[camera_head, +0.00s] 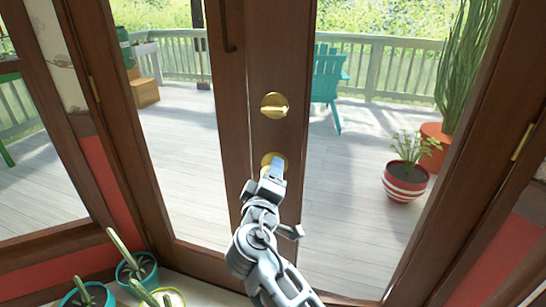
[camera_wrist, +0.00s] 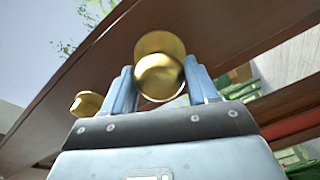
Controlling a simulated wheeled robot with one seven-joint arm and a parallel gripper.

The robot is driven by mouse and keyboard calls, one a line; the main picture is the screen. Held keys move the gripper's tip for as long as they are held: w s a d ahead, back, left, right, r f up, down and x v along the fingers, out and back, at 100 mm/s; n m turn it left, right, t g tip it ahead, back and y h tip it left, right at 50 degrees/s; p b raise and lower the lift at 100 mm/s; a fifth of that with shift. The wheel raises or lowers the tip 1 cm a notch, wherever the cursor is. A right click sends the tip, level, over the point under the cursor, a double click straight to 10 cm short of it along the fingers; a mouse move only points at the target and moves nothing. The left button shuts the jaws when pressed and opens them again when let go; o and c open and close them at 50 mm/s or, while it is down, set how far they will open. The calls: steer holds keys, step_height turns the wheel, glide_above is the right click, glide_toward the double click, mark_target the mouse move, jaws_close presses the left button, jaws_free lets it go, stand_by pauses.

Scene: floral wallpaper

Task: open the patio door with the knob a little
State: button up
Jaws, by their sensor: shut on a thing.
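The patio door (camera_head: 230,75) is a brown wooden-framed glass door with a brass deadbolt plate (camera_head: 275,105) on its stile. Below that plate is the brass knob (camera_head: 267,158), mostly hidden behind my gripper (camera_head: 276,168) in the head view. In the wrist view, the round brass knob (camera_wrist: 159,72) sits between the two fingers of my gripper (camera_wrist: 158,85), which is shut on it. The small brass deadbolt turn (camera_wrist: 86,103) shows to the left in the wrist view. I cannot tell whether the door stands slightly ajar.
Potted cacti (camera_head: 135,268) stand at the lower left on the near side of the door. Beyond the glass are a wooden deck (camera_head: 345,200), a teal chair (camera_head: 327,78) and a red-striped plant pot (camera_head: 405,183).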

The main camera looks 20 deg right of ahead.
steer(key=s+a+n+y+p, duration=0.1)
steer(key=s+a+y, duration=0.1)
steer(key=s, duration=0.5)
steer(key=s+a+n+t+y+p, duration=0.1)
steer(key=s+a+n+y, duration=0.1)
steer(key=s, duration=0.6)
steer(key=shift+s+t+y+p, duration=0.25)
steer(key=shift+t+y+p, duration=0.1)
steer(key=shift+y, duration=0.15)
steer(key=shift+a, duration=0.1)
steer(key=o, duration=1.2)
steer(key=shift+c, duration=0.2)
steer(key=o, duration=0.3)
steer(key=s+a+b, duration=0.1)
steer(key=s, duration=0.6)
steer(key=shift+s+b, duration=0.3)
steer(key=shift+b, duration=0.1)
